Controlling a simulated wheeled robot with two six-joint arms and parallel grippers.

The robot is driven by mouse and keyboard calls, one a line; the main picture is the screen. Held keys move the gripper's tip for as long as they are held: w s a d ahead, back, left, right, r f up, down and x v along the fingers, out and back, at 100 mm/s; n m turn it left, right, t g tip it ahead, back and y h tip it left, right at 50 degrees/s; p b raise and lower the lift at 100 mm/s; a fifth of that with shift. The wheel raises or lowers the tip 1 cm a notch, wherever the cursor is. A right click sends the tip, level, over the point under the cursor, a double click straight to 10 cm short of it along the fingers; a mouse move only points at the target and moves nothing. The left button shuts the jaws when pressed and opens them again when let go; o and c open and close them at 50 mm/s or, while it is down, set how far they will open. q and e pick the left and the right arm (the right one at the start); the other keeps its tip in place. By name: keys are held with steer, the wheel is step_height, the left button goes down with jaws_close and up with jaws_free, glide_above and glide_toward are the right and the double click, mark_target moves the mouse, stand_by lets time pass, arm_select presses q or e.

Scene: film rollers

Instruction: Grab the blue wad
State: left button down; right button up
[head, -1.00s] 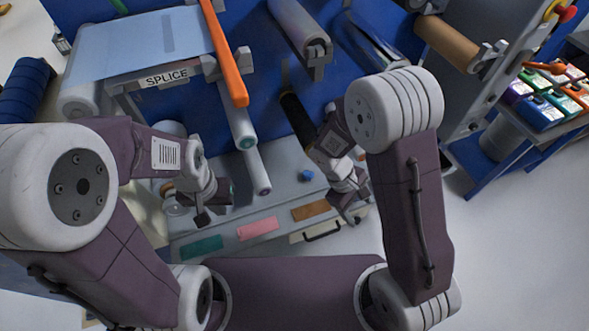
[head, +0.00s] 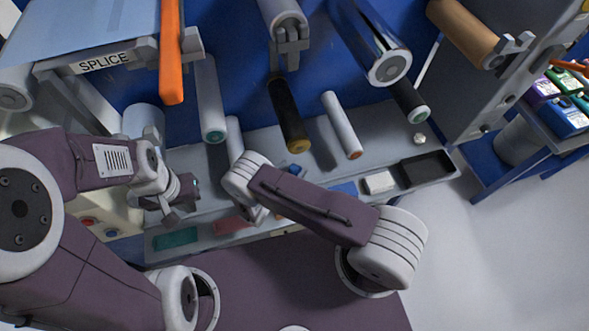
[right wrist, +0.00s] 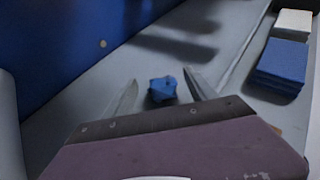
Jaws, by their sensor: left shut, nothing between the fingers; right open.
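The blue wad (right wrist: 163,89) is a small crumpled lump on the grey shelf (right wrist: 225,35). In the right wrist view it lies between the two spread fingers of my right gripper (right wrist: 163,92), with a gap on either side. My right gripper is open and empty. In the head view my right arm hides most of that spot; a bit of blue, probably the wad, shows just above the arm link (head: 297,171). My left gripper (head: 176,212) is shut and empty, over the left part of the shelf, well away from the wad.
A stack of blue pads (right wrist: 281,64) and a white block (right wrist: 293,22) lie right of the wad. A black tray (head: 427,168) sits at the shelf's right end. Several rollers, including a black one (head: 288,115) and a white one (head: 342,125), stick out above the shelf.

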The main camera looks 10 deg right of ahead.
mark_target(299, 163)
steer(key=x, duration=0.5)
steer(key=shift+d, duration=0.15)
steer(key=c, duration=1.4)
